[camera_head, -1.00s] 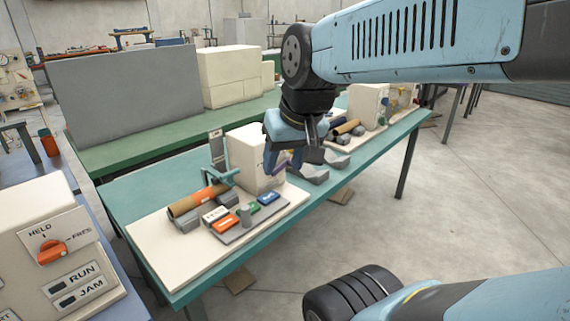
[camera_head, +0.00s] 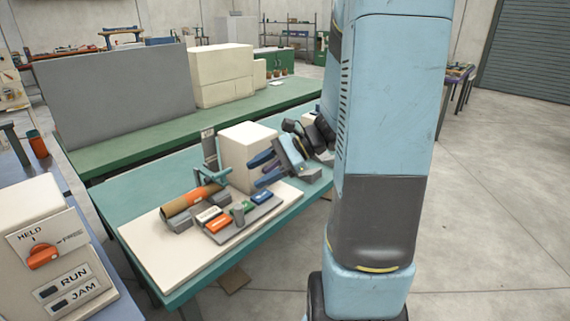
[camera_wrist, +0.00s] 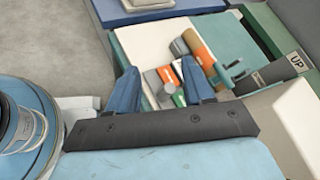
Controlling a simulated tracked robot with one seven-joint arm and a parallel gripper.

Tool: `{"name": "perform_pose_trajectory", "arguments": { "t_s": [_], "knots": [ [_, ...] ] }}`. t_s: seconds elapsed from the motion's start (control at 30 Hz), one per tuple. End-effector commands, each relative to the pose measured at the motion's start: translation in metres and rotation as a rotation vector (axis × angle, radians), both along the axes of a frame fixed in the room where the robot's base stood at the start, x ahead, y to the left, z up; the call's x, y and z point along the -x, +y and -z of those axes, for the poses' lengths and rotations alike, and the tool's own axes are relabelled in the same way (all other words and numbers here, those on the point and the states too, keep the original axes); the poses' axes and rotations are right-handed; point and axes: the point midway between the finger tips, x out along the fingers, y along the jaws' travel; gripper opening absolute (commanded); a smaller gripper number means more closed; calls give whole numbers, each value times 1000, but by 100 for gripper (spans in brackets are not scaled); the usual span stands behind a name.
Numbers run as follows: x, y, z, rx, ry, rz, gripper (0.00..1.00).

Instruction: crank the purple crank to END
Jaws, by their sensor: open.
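The winder station has a cream box (camera_head: 246,152) on a cream board (camera_head: 160,248). An orange and brown roll (camera_head: 190,200) lies in front of the box, beside a teal bracket (camera_head: 213,175). My gripper (camera_head: 256,172) is open at the right side of the box, fingers pointing left. A small purple part (camera_head: 273,168), likely the purple crank, shows between the blue fingers; I cannot tell whether they touch it. In the wrist view my gripper (camera_wrist: 160,68) has its fingers apart, with the roll (camera_wrist: 197,47) beyond them. No purple crank or END mark is readable there.
Orange (camera_head: 218,223), green and blue (camera_head: 262,198) blocks line the board's front. A grey post (camera_wrist: 277,71) marked UP stands by the bracket. A HELD/FREE panel (camera_head: 45,245) with RUN and JAM labels is at left. The floor (camera_head: 480,210) at right is clear.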

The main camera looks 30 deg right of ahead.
Motion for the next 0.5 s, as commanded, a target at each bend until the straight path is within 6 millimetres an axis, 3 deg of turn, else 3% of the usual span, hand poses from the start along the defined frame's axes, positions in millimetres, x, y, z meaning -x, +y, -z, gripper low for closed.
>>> {"name": "perform_pose_trajectory", "arguments": {
  "t_s": [0.3,0.5],
  "knots": [
    [-51,-82,43,-378,107,420,51],
    [-67,-150,79,-589,132,694,51]
  ]
}}
